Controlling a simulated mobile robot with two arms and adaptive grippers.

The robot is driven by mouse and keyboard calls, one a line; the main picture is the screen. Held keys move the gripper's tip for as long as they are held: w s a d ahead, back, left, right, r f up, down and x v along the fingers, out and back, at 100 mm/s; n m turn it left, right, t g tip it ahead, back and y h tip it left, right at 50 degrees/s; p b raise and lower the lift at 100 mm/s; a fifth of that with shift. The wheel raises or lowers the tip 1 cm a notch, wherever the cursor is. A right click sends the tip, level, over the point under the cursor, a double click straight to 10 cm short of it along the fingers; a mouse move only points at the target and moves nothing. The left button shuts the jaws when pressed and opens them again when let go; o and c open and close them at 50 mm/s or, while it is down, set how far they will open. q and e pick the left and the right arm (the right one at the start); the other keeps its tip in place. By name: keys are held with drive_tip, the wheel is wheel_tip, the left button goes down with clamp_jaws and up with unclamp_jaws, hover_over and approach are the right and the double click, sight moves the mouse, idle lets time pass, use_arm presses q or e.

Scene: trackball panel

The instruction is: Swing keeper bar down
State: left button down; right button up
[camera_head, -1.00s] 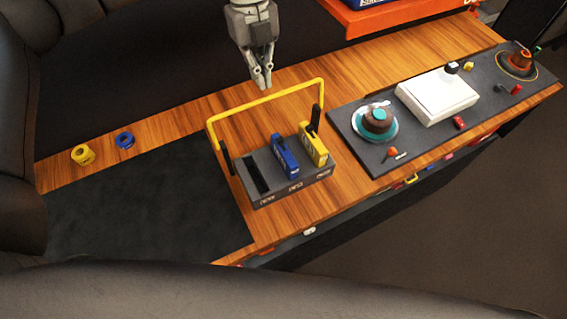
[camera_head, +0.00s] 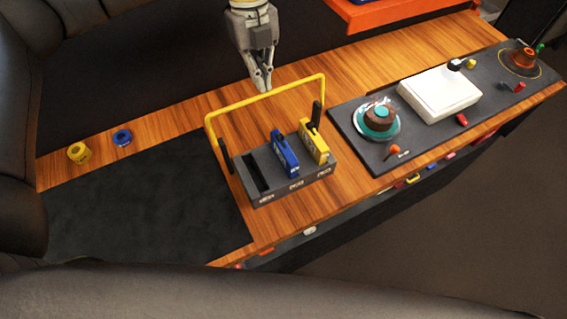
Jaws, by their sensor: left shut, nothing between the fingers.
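The yellow keeper bar (camera_head: 240,105) is raised. It arches above a dark rack (camera_head: 277,193) on the wooden console, with its lower ends at black side pieces. A blue cartridge (camera_head: 284,155) and a yellow cartridge (camera_head: 314,142) stand in the rack; its left slot (camera_head: 254,172) is empty. My left gripper (camera_head: 266,88) is shut and empty, pointing down. Its tips are at the bar's top edge near the middle; I cannot tell whether they touch it. My right gripper is not in view.
A dark panel on the right holds a trackball (camera_head: 381,115), a white block (camera_head: 438,95) and small knobs. A yellow roll (camera_head: 79,153) and a blue ring (camera_head: 123,137) lie at the left. An orange-red tray (camera_head: 400,14) is at the back.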

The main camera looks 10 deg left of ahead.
sight(268, 93)
use_arm(q)
wheel_tip(268, 93, down, 4)
drive_tip(key=b, duration=0.2)
drive_tip(key=shift+b, duration=0.4)
drive_tip(key=shift+s, duration=0.1)
drive_tip(key=shift+s+d+b, duration=0.15)
drive_tip(key=shift+s+d, duration=0.35)
drive_tip(key=shift+s, duration=0.2)
drive_tip(key=shift+s+d+b, duration=0.15)
drive_tip(key=shift+s+d, duration=0.35)
drive_tip(key=shift+s, duration=0.15)
drive_tip(key=shift+s+d+b, duration=0.35)
drive_tip(key=shift+s+d, duration=0.35)
drive_tip(key=shift+s, duration=0.35)
drive_tip(key=shift+s+d+b, duration=0.3)
drive_tip(key=shift+s+d, duration=0.35)
drive_tip(key=shift+s, duration=0.35)
drive_tip(key=shift+s+d+b, duration=0.35)
drive_tip(key=shift+s+d, duration=0.35)
drive_tip(key=shift+s, duration=0.35)
drive_tip(key=shift+r, duration=0.15)
